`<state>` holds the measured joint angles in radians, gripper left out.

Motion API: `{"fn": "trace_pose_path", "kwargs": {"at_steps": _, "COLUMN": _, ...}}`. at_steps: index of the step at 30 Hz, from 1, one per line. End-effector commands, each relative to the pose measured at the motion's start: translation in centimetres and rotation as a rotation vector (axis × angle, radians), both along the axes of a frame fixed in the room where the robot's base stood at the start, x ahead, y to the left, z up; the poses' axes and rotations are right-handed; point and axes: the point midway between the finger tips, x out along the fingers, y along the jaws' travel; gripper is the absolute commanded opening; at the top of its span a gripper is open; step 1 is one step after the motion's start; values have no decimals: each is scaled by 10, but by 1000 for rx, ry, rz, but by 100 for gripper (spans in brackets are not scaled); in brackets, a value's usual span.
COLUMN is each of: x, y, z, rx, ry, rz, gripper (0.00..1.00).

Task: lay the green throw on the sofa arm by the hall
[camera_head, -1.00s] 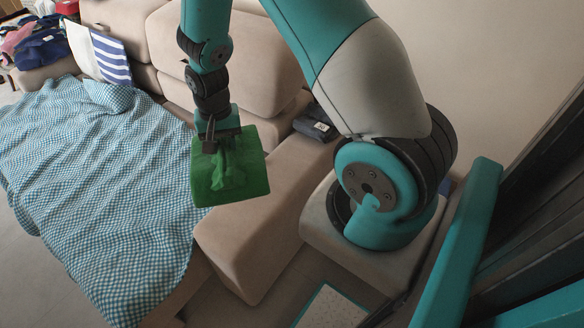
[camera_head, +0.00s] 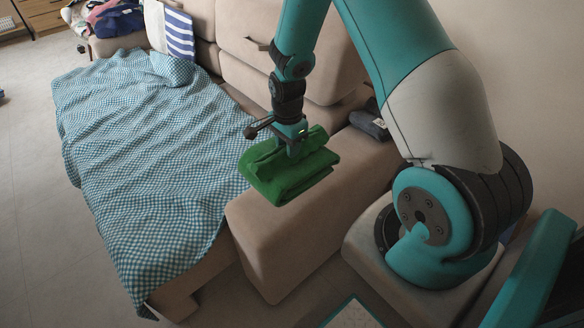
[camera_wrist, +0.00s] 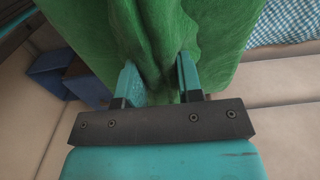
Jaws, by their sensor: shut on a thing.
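The green throw (camera_head: 287,172) is a thick folded bundle in the head view, just over the near sofa arm (camera_head: 285,222). My gripper (camera_head: 297,148) is shut on its top. In the wrist view my gripper (camera_wrist: 160,82) has its two fingers pinching a gathered fold of the green throw (camera_wrist: 205,35). The throw hides much of the sofa arm's top. I cannot tell whether its underside touches the arm.
A blue-and-white checked blanket (camera_head: 135,165) covers the seat. A dark folded cloth (camera_head: 371,122) lies on the sofa arm behind the throw. A striped cushion (camera_head: 179,34) and a clothes pile (camera_head: 110,18) are at the far end. Open floor (camera_head: 40,200) lies at left.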

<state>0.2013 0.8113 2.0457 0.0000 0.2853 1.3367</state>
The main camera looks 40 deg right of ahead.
Motion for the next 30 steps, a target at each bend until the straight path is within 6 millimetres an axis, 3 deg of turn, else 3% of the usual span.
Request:
{"fn": "trace_pose_path", "kwargs": {"at_steps": 3, "x": -1, "y": 0, "z": -29, "rx": 1, "ry": 3, "rz": 1, "gripper": 0}}
{"fn": "trace_pose_path", "kwargs": {"at_steps": 6, "x": 0, "y": 0, "z": -44, "rx": 0, "ry": 0, "rz": 1, "gripper": 0}}
{"fn": "trace_pose_path", "kwargs": {"at_steps": 11, "x": 0, "y": 0, "z": -55, "rx": 0, "ry": -1, "rz": 1, "gripper": 0}}
{"fn": "trace_pose_path", "kwargs": {"at_steps": 18, "x": 0, "y": 0, "z": -87, "rx": 0, "ry": 0, "rz": 1, "gripper": 0}}
{"fn": "trace_pose_path", "kwargs": {"at_steps": 30, "x": 0, "y": 0, "z": -94, "rx": 0, "ry": -1, "rz": 1, "gripper": 0}}
